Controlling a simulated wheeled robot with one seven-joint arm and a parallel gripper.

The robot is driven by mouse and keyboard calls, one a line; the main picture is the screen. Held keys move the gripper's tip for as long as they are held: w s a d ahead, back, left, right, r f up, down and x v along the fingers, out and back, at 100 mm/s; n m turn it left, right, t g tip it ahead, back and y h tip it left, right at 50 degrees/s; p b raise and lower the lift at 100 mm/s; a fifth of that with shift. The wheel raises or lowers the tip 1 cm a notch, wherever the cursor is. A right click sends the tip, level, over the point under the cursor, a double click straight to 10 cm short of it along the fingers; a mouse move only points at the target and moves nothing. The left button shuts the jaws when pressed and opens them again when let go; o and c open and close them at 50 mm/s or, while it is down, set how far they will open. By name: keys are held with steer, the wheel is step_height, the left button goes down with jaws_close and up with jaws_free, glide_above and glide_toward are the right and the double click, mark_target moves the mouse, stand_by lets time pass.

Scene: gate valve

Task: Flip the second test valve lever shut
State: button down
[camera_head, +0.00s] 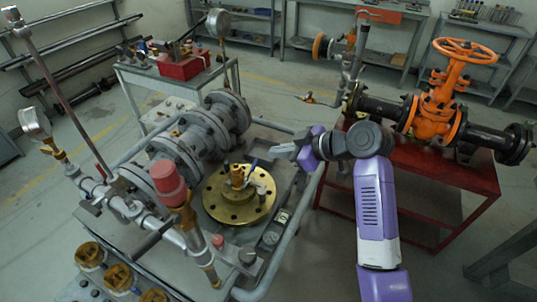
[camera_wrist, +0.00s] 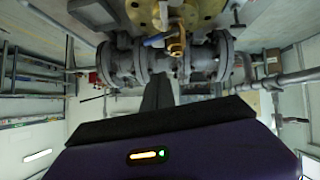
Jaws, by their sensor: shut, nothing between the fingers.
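A brass test valve (camera_head: 238,177) stands on the round brass flange (camera_head: 215,200) on the left bench. A small blue lever (camera_head: 252,165) sticks out from its top. In the wrist view the blue lever (camera_wrist: 154,40) lies beside the brass valve body (camera_wrist: 176,40). I cannot tell from the views whether this is the second test valve. My gripper (camera_head: 273,152) is shut and empty, to the right of the blue lever, its tips pointing left toward it with a small gap. The dark fingers also show in the wrist view (camera_wrist: 158,85).
Grey flanged pipework (camera_head: 205,130) runs behind the brass flange. A red-capped fitting (camera_head: 168,180) and pressure gauge (camera_head: 34,122) stand at left. A grey frame rail (camera_head: 290,235) edges the bench. An orange gate valve (camera_head: 437,108) sits on a red table (camera_head: 425,180) at right.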

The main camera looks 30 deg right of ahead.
steer(key=shift+v, duration=1.7)
